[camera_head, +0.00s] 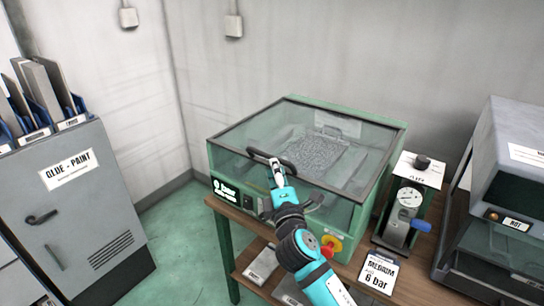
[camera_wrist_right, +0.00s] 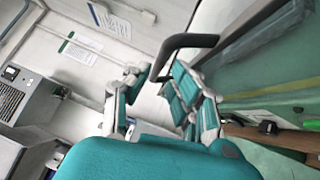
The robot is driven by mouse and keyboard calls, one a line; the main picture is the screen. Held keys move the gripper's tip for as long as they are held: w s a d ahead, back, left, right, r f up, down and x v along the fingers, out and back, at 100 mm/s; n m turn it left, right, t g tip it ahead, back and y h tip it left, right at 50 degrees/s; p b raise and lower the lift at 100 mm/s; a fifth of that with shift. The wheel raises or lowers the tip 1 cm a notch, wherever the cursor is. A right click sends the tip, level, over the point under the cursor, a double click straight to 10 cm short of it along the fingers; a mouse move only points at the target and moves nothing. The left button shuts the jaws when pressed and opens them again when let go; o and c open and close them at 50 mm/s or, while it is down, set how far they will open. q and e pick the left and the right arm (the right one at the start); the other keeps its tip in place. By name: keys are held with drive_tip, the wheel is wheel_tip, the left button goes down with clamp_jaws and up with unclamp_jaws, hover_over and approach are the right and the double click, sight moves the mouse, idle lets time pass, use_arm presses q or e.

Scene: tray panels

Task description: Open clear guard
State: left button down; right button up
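The clear guard (camera_head: 262,133) is a transparent, dark-framed lid on a green bench machine (camera_head: 228,168). It looks shut. Its black bar handle (camera_head: 272,160) is at the front edge of the lid. My right gripper (camera_head: 277,175) is at this handle, with its arm coming up from the bottom. In the right wrist view, the black handle (camera_wrist_right: 188,41) reaches down to between the fingertips of the right gripper (camera_wrist_right: 160,82). The fingers are apart, with visible gaps beside the handle; contact cannot be told. My left gripper is not in view.
An air regulator with a gauge (camera_head: 408,200) stands right of the machine, with a "6 bar" card (camera_head: 379,273) before it. A grey machine (camera_head: 510,160) is at the far right. A grey cabinet (camera_head: 75,205) stands left. Above the guard is free room before the wall.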

drive_tip(key=x, duration=0.5)
drive_tip(key=shift+w, duration=0.1)
clamp_jaws()
